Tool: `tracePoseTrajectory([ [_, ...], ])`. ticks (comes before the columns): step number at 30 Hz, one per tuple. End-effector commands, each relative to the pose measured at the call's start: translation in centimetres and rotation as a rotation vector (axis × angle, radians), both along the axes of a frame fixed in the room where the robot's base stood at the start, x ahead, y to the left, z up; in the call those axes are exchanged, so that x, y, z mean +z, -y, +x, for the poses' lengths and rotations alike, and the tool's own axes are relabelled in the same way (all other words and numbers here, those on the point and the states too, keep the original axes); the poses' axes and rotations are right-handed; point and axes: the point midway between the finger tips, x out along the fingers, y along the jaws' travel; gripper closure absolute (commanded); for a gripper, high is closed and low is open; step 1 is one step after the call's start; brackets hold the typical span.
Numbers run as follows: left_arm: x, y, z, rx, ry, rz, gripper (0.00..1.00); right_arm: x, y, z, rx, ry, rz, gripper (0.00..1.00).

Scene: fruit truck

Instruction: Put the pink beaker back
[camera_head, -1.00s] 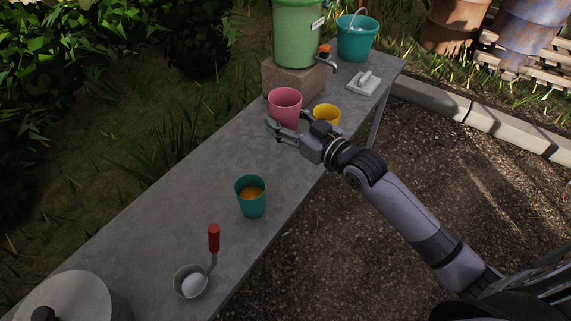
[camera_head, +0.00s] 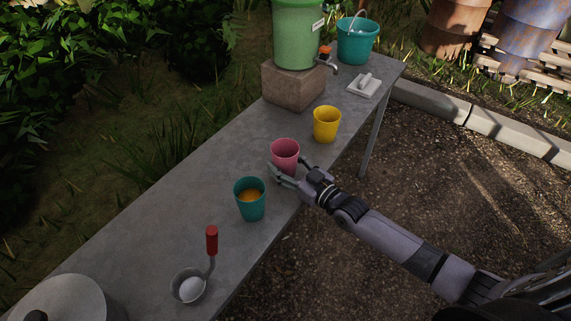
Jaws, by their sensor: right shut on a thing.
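The pink beaker (camera_head: 285,153) is upright over the grey table, between the yellow beaker and the teal beaker. My right gripper (camera_head: 285,172) is shut on its lower part, reaching in from the right. I cannot tell whether the beaker's base touches the tabletop. The yellow beaker (camera_head: 326,124) stands behind it to the right. The teal beaker (camera_head: 250,200) holds an orange content and stands close in front to the left. My left gripper is not in view.
The grey table (camera_head: 165,215) runs diagonally. A ladle (camera_head: 211,243) with a red handle and a metal pot (camera_head: 75,298) are at the near end. A green dispenser (camera_head: 297,35) on a stone block (camera_head: 291,88), a teal bucket (camera_head: 357,42) and a white scrubber-like tool (camera_head: 364,86) are at the far end.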

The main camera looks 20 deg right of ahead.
Motion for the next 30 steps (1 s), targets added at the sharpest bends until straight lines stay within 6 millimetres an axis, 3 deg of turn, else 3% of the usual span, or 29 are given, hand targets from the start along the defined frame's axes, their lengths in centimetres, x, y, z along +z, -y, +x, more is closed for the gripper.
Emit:
tracePoseTrajectory([
  [8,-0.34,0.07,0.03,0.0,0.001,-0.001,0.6,-0.35,-0.02,0.0,0.0,0.001,0.0,0.82],
  [9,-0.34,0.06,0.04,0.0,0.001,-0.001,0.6,-0.36,-0.02,0.0,0.0,0.0,0.0,0.48],
  [18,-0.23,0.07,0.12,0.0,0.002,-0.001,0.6,-0.25,-0.03,-0.01,0.0,0.0,0.001,0.28],
  [30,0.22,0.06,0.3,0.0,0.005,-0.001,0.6,0.23,0.04,-0.15,0.0,-0.001,0.0,0.28],
])
